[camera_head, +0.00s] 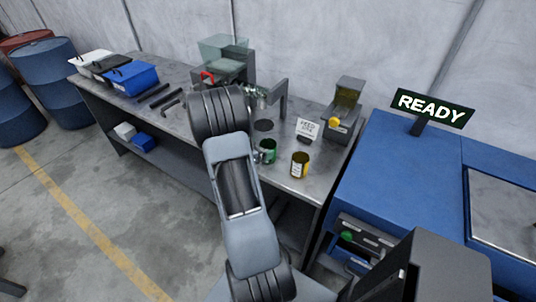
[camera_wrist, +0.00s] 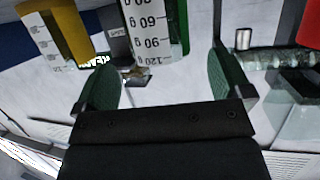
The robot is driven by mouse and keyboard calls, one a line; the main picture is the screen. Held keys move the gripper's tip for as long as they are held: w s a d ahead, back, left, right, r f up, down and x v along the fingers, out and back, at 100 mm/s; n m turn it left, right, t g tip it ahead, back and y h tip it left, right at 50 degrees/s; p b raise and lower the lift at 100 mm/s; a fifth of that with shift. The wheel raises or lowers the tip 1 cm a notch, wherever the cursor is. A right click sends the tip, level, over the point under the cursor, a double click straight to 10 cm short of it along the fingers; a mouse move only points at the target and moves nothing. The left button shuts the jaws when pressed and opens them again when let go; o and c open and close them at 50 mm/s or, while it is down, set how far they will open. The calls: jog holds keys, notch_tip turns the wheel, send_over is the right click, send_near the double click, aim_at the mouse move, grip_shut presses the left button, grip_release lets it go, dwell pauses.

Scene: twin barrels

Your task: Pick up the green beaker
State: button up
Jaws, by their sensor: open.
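The green beaker (camera_head: 269,151) stands upright on the grey workbench (camera_head: 195,140), just right of my arm in the head view. In the wrist view the green beaker (camera_wrist: 180,28) shows its white scale label with gram marks. My gripper (camera_wrist: 162,68) is open, its two green-padded fingers apart. In the wrist view the beaker appears between and beyond the fingers; I see no grip on it. In the head view my arm hides the gripper.
A yellow beaker (camera_head: 300,165) stands close right of the green one, and shows at left in the wrist view (camera_wrist: 68,30). A small sign (camera_head: 307,128) and a dispenser with a yellow knob (camera_head: 345,108) stand behind. A blue machine (camera_head: 400,165) with a READY sign (camera_head: 432,108) is at right.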

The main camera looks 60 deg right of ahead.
aim_at(273, 143)
jog(key=shift+p+x, duration=0.55)
jog(key=shift+x, duration=2.1)
jog(key=c, duration=1)
